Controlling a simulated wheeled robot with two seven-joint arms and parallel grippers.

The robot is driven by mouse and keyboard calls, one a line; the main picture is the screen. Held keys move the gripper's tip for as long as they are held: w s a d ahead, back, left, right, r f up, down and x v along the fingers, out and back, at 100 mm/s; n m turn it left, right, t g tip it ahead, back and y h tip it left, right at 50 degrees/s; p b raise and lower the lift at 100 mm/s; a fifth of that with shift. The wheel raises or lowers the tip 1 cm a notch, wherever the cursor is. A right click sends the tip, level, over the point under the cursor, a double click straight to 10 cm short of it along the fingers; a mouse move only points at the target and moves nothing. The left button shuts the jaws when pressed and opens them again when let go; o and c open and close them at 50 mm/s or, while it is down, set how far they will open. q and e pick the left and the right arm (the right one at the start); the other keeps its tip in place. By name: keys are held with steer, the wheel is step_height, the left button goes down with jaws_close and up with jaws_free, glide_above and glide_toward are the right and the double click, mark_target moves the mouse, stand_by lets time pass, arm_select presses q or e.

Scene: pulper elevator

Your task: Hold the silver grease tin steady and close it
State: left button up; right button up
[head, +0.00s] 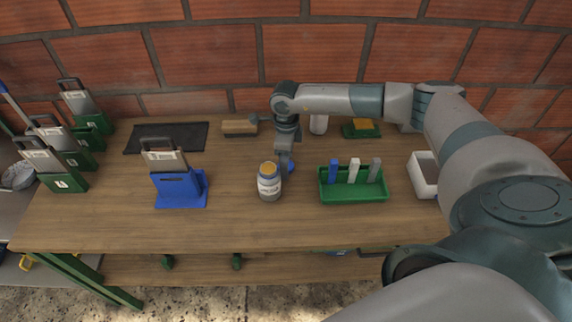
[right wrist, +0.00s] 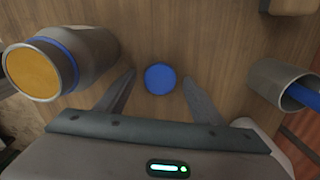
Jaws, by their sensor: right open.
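The silver grease tin (head: 269,187) stands upright on the wooden bench, open at the top with yellow-orange grease showing. In the right wrist view the tin (right wrist: 95,55) is at the left, with a blue band below its rim. A round blue lid (right wrist: 160,79) lies flat on the bench beside the tin; in the head view it is partly hidden behind my right gripper (head: 285,168). My right gripper points down and is open, with its fingers either side of the lid in the wrist view and nothing held. My left gripper is out of view.
A green tray (head: 353,196) with upright blocks and a white bin (head: 424,178) stand to the right. A blue stand (head: 181,190) and a dark mat (head: 167,138) are left. A grey cup (right wrist: 272,82) holding something blue is right in the wrist view. The bench front is clear.

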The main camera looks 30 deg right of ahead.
steer(key=shift+c, duration=0.2)
steer(key=c, duration=1.1)
steer(key=shift+o, duration=0.2)
steer(key=shift+r, duration=0.1)
steer(key=shift+r+b, duration=0.35)
steer(key=shift+r, duration=0.15)
step_height(320, 180, up, 9)
steer(key=b, duration=0.3)
